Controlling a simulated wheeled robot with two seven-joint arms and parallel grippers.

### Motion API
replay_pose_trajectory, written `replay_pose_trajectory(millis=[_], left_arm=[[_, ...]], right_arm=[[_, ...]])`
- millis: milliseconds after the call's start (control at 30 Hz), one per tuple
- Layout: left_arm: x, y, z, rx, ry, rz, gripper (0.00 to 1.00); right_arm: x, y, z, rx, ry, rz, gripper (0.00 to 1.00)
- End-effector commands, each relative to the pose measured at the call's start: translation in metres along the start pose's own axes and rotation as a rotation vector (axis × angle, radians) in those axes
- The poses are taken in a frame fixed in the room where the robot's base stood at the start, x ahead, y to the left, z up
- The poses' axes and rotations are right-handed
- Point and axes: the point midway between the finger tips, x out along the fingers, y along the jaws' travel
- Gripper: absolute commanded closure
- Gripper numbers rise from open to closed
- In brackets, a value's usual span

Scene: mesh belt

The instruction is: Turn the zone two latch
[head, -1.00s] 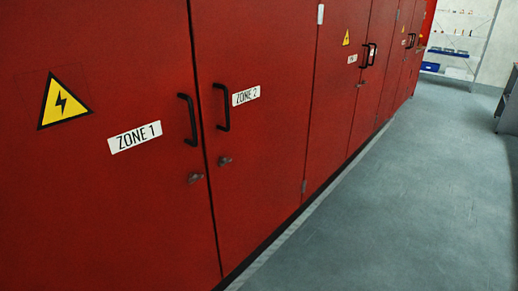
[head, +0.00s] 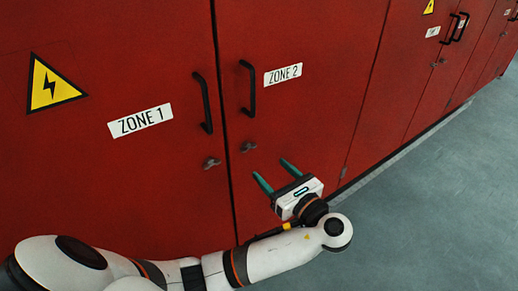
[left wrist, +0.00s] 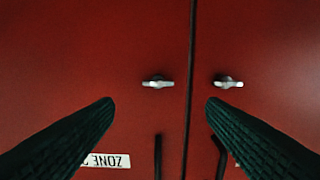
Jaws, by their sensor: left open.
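The zone two latch (head: 248,147) is a small grey metal turn-handle on the red right-hand door, below its black handle and the ZONE 2 label (head: 283,74). In the left wrist view, which is upside down, this latch (left wrist: 158,82) lies about level across, just beyond and between the fingertips. My left gripper (head: 272,169) is open and empty, with dark green fingers pointing at the door. In the head view it is below and right of the latch, apart from it. My right gripper is in neither view.
The similar zone one latch (head: 211,163) is close by, across the door seam. Black handles (head: 250,88) stick out above both latches. More red cabinets run back to the right. The grey floor (head: 440,200) at right is clear.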

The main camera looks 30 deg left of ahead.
Motion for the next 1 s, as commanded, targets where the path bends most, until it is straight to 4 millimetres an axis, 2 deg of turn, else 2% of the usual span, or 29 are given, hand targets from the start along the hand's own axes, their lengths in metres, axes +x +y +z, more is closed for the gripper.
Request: replay_pose_trajectory(millis=[33, 167, 400, 600, 867, 1000], left_arm=[[0.012, -0.001, -0.002, 0.001, 0.004, -0.004, 0.35], [0.039, 0.0, -0.002, 0.001, 0.003, -0.003, 0.35], [0.076, 0.0, -0.001, 0.001, 0.002, -0.001, 0.35], [0.088, 0.001, 0.0, -0.001, -0.001, 0.001, 0.35], [0.089, 0.001, 0.001, -0.001, -0.002, 0.001, 0.35], [0.089, 0.001, 0.001, -0.001, -0.002, 0.001, 0.57]], right_arm=[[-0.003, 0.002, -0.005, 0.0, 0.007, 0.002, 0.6], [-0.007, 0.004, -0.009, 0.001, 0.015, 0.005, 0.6], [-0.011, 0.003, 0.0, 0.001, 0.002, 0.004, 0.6], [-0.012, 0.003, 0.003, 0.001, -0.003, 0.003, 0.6], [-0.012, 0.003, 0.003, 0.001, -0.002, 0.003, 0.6], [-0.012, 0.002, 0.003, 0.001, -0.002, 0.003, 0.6]])
